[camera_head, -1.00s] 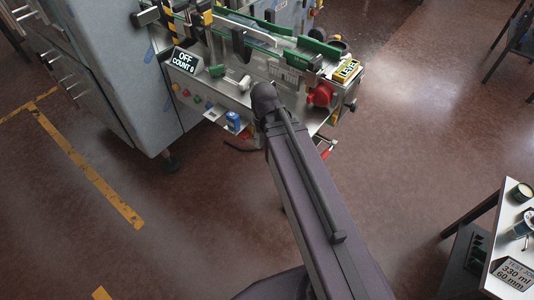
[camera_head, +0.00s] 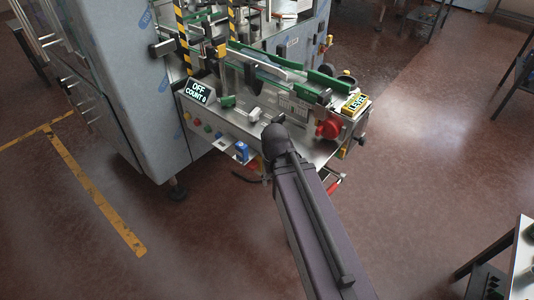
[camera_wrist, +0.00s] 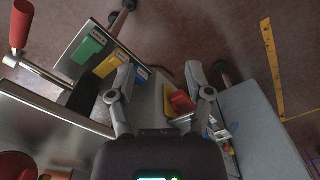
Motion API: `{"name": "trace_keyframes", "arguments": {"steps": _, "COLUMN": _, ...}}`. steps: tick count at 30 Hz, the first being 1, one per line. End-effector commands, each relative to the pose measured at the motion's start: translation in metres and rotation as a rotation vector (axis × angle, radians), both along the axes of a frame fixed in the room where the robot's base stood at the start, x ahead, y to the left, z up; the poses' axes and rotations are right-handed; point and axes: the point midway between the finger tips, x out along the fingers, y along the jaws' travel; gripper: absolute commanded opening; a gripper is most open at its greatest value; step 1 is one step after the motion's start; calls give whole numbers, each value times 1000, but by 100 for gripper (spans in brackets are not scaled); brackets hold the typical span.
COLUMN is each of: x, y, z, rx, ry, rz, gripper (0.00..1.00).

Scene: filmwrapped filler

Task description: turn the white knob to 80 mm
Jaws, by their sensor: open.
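In the head view, a small white knob-like part (camera_head: 255,114) sits on the front of the filling machine, right of a green part (camera_head: 228,101); I cannot read any scale by it. My arm reaches toward the machine's front, and its dark end hides my gripper there. In the wrist view my gripper (camera_wrist: 160,76) is open, with its two grey fingers apart. A red part (camera_wrist: 182,102) shows between and below the fingertips, beside the right finger. I cannot make out the white knob in the wrist view.
A display (camera_head: 198,92) reads OFF, COUNT 0. A red knob (camera_head: 328,128) and a LEVEL sign (camera_head: 355,103) are at the machine's right end. A red handle (camera_wrist: 20,24) and green (camera_wrist: 87,49) and yellow (camera_wrist: 108,65) blocks show in the wrist view. Floor in front is free.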

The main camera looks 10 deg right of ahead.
Motion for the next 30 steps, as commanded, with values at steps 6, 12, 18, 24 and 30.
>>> {"name": "trace_keyframes", "arguments": {"steps": 6, "x": 32, "y": 0, "z": 25, "rx": 0, "ry": 0, "rz": -64, "gripper": 66}}
{"name": "trace_keyframes", "arguments": {"steps": 12, "x": 81, "y": 1, "z": 60, "rx": 0, "ry": 0, "rz": -179, "gripper": 66}}
{"name": "trace_keyframes", "arguments": {"steps": 18, "x": 134, "y": 2, "z": 96, "rx": 0, "ry": 0, "rz": -312, "gripper": 66}}
{"name": "trace_keyframes", "arguments": {"steps": 24, "x": 187, "y": 2, "z": 131, "rx": 0, "ry": 0, "rz": -446, "gripper": 66}}
{"name": "trace_keyframes", "arguments": {"steps": 30, "x": 238, "y": 3, "z": 165, "rx": 0, "ry": 0, "rz": -576, "gripper": 66}}
